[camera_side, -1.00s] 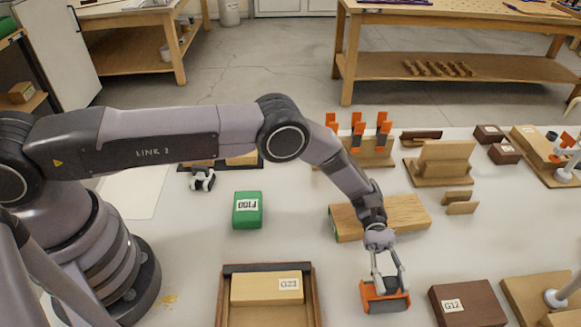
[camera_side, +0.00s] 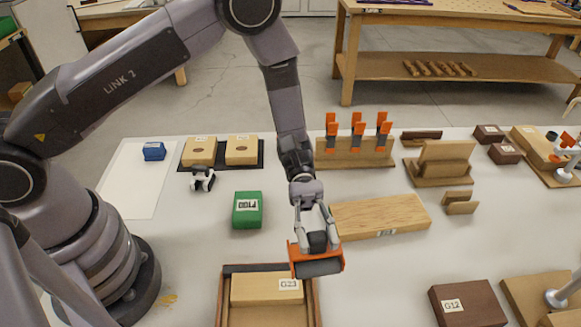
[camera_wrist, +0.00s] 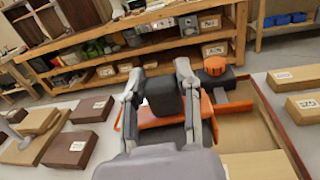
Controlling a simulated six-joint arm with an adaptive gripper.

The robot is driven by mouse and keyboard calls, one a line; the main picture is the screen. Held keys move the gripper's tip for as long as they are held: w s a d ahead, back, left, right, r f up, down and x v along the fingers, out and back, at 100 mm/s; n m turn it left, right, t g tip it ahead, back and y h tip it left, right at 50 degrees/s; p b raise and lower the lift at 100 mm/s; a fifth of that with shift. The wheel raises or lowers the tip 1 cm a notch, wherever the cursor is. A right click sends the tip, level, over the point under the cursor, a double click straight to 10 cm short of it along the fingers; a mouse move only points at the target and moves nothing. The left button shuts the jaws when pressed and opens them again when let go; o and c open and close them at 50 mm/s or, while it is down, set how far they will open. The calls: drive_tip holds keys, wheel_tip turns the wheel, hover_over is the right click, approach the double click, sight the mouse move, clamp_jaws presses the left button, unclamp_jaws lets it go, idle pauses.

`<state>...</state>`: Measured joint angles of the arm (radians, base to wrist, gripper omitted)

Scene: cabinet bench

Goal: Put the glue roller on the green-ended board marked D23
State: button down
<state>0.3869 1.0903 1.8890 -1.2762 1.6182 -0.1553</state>
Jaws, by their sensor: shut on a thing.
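The glue roller, an orange frame with a dark grey roller (camera_side: 318,267), hangs in my gripper (camera_side: 315,238), which is shut on it. The roller looks held above the bench, in front of the left end of a long pale wooden board (camera_side: 385,214). That board lies flat and has a small label on its front side, too small to read; my gripper hides its left end. In the wrist view the roller's orange frame (camera_wrist: 160,121) shows between and below my gripper's fingers (camera_wrist: 160,100).
An open tray (camera_side: 226,300) holding a block marked G23 (camera_side: 262,289) stands close by at front left. A green block (camera_side: 247,209) sits left of my gripper. A brown block marked G12 (camera_side: 467,303) is at front right. An orange clamp rack (camera_side: 352,160) stands behind.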

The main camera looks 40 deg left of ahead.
drive_tip(key=w+a+r+n+t+h, duration=0.2)
drive_tip(key=w+n+t+h, duration=0.2)
drive_tip(key=w+n+t, duration=0.4)
drive_tip(key=n+t+y, duration=0.1)
drive_tip(key=n+t, duration=0.3)
drive_tip(key=t, duration=0.6)
hover_over(380, 212)
drive_tip(key=shift+f, duration=6.15)
drive_tip(key=shift+f, duration=0.1)
drive_tip(key=c, duration=0.8)
unclamp_jaws()
